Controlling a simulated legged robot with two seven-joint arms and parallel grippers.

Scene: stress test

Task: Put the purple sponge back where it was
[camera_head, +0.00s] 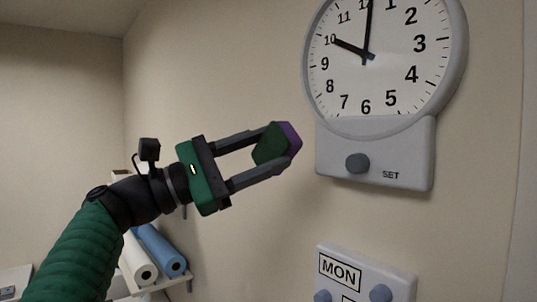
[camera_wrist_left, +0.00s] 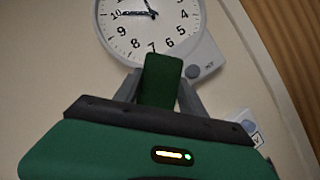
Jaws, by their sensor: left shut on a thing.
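A sponge (camera_head: 291,143) with a purple layer and a dark green layer is between the fingers of my left gripper (camera_head: 278,152). The gripper is shut on it and holds it up in the air, left of the wall clock's lower box. In the left wrist view the sponge (camera_wrist_left: 161,80) shows its dark green face between the fingers, in front of the clock. The purple side is hidden there. My right gripper is not in either view.
A wall clock (camera_head: 340,70) with a box, a dark knob (camera_head: 358,163) and the word SET hangs at the upper right. Below is a panel marked MON (camera_head: 340,268) with knobs. A shelf (camera_head: 172,282) at lower left holds white and blue rolls (camera_head: 160,250).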

